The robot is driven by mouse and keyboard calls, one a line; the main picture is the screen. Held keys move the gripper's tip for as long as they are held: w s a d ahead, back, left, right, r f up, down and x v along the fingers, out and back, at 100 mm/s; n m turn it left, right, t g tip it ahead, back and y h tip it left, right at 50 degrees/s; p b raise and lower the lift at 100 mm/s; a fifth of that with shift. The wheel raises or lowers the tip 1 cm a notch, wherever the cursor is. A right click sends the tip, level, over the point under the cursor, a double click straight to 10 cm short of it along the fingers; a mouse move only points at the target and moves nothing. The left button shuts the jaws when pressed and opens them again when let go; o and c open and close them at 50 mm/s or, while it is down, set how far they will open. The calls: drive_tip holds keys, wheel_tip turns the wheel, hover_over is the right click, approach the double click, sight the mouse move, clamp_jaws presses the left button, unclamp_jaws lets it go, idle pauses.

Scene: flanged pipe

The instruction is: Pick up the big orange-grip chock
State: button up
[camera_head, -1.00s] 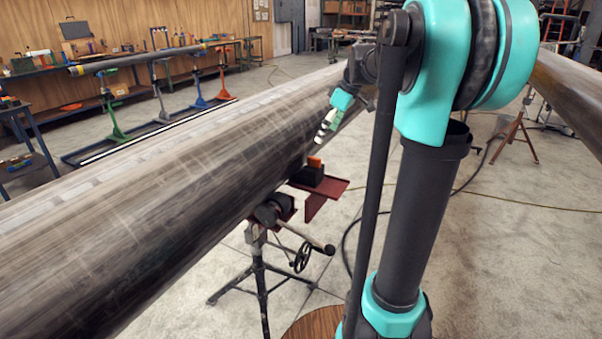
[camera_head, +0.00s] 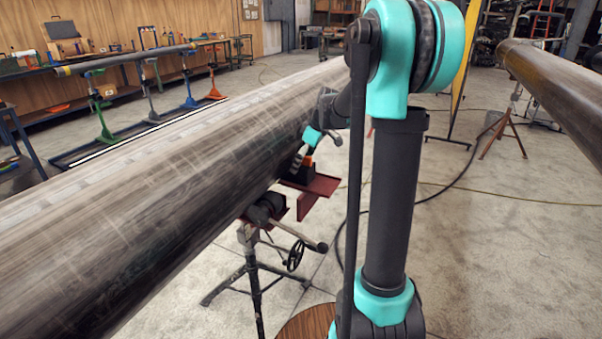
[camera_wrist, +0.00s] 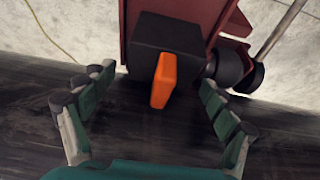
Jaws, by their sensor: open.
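The big chock is a dark block (camera_wrist: 180,42) with an upright orange grip (camera_wrist: 164,80). In the wrist view it sits on a dark red bracket (camera_wrist: 190,12), close beside the large pipe. In the head view the orange grip (camera_head: 308,162) shows just beyond my gripper (camera_head: 299,160), and the dark block is partly hidden. In the wrist view my gripper (camera_wrist: 155,92) is open, with one finger on each side of the orange grip. Whether the fingertips reach level with the grip is hard to tell. Nothing is held.
The large dark pipe (camera_head: 150,170) runs diagonally alongside my gripper. A second pipe (camera_head: 560,85) lies at the right. Open concrete floor (camera_head: 500,270) is at the right front.

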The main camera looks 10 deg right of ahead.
sight(312, 169)
drive_tip(key=shift+w+a+f, duration=0.15)
drive_tip(key=shift+a+f, duration=0.05)
drive_tip(key=shift+f, duration=0.5)
drive_tip(key=shift+c, duration=0.5)
drive_tip(key=c, duration=1.6)
drive_tip(key=shift+s+d+r, duration=0.2)
drive_tip(key=shift+d+r, duration=0.1)
drive_tip(key=shift+r, duration=0.05)
drive_tip(key=s+d+r, duration=0.7)
drive_tip(key=d, duration=0.3)
drive_tip(key=w+a+f, duration=0.1)
drive_tip(key=a, duration=0.1)
drive_tip(key=w+a+f, duration=0.3)
drive_tip(key=a, duration=0.1)
drive_tip(key=shift+w+a+f, duration=0.25)
drive_tip(key=shift+a+f, duration=0.05)
drive_tip(key=shift+f, duration=1.3)
